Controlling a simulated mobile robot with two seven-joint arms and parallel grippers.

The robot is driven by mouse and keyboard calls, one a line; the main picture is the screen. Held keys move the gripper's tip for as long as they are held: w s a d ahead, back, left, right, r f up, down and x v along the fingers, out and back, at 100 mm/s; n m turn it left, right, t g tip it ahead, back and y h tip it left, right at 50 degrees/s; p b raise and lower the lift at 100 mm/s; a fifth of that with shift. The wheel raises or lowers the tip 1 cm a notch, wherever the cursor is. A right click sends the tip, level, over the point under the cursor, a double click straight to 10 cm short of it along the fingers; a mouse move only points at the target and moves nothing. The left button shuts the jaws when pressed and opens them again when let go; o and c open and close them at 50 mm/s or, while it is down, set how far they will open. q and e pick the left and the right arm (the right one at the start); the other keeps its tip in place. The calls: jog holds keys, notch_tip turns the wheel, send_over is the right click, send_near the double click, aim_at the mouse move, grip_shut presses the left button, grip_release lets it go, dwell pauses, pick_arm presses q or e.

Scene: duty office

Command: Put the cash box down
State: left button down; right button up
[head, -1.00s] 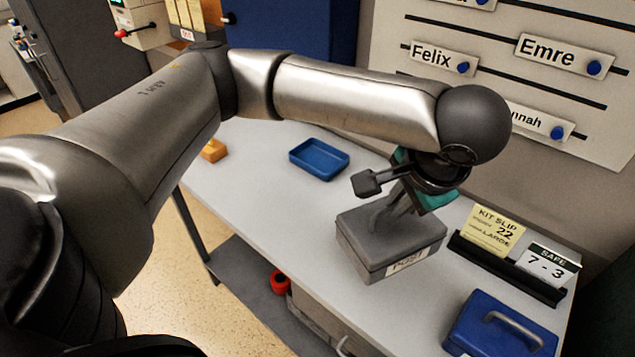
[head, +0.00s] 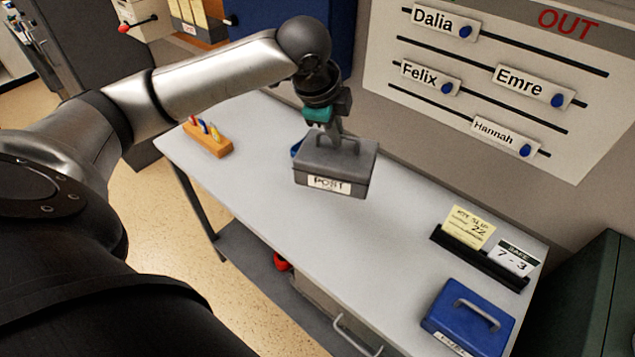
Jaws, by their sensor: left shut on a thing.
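A grey cash box (head: 318,163) with a top handle and a white label reading POST hangs over the table (head: 265,222) in the head view. My left gripper (head: 336,134) is above it and shut on its handle. The fingertips are partly hidden behind the handle. The box looks held above the tabletop, though the exact gap is hard to tell. A second, blue cash box (head: 462,326) with a grey handle sits at the table's near right corner. My right gripper is not in view.
A blue tray (head: 295,149) is mostly hidden behind the grey box. An orange holder (head: 210,141) with several small items stands at the table's left end. A black card rack (head: 478,258) stands at the right along the wall. The middle of the table is clear.

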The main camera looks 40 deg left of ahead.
aim_at(318, 179)
pick_arm(q)
notch_tip(318, 179, down, 20)
jog(key=shift+a+r+b, duration=0.15)
jog(key=shift+r+b, duration=0.05)
jog(key=shift+b, duration=0.25)
jog(key=shift+w+f, duration=0.1)
jog(key=c, duration=1.4)
grip_release()
jog(key=shift+f, duration=0.15)
jog(key=o, duration=0.5)
jog(key=shift+c, duration=0.2)
jog(key=p+v, duration=0.1)
jog(key=v, duration=0.9)
jog(key=shift+s+r, duration=0.2)
jog(key=shift+r, duration=0.15)
jog(key=shift+v, duration=0.8)
jog(key=shift+s+f, duration=0.1)
